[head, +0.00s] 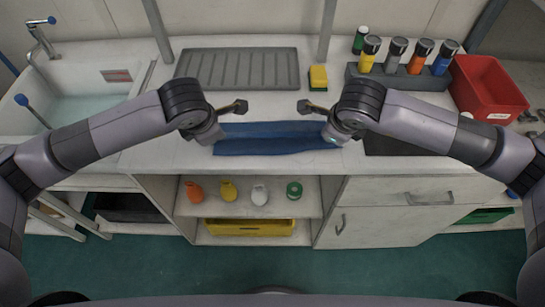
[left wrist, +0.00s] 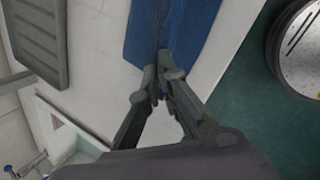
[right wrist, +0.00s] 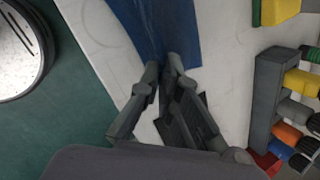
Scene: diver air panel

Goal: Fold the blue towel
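The blue towel (head: 275,146) lies as a long narrow strip near the counter's front edge. A lengthwise crease splits it into a darker back band and a lighter front band. My left gripper (head: 216,139) is at the towel's left end. In the left wrist view its fingertips (left wrist: 161,84) close together on the edge at the crease of the towel (left wrist: 190,30). My right gripper (head: 333,138) is at the right end. In the right wrist view its fingertips (right wrist: 165,72) pinch the edge of the towel (right wrist: 175,30) likewise. The pinched cloth is mostly hidden between the fingers.
A grey ribbed tray (head: 238,68) and a yellow sponge (head: 318,78) lie behind the towel. A rack (head: 408,79) of coloured bottles and a red bin (head: 487,88) stand at right. A sink (head: 85,95) is at left. Clear counter lies between towel and tray.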

